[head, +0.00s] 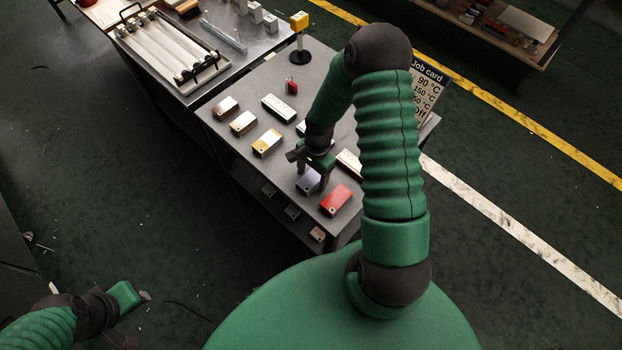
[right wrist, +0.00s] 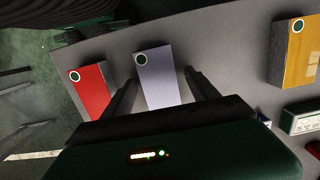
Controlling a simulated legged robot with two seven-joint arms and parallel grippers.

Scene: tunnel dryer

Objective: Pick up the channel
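A lavender-grey channel-like piece (right wrist: 158,72) with a ringed hole at one end lies on the dark grey table. In the head view it (head: 308,186) is partly hidden by my right gripper. My right gripper (right wrist: 161,78) is open, with one finger on each side of this piece. A gap shows between the piece and the right-hand finger; whether the other finger touches is unclear. A red piece (right wrist: 91,92) of like shape lies just beside the left-hand finger, and it also shows in the head view (head: 336,200). My left gripper (head: 143,297) hangs low at the left, away from the table.
Yellow (head: 267,142), tan (head: 243,122) and brown (head: 226,106) pieces lie along the left of the tabletop. A green-and-white box (head: 280,107), a red padlock-like item (head: 291,87) and a yellow-topped post (head: 299,36) stand farther back. A job card (head: 427,85) is at the right.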

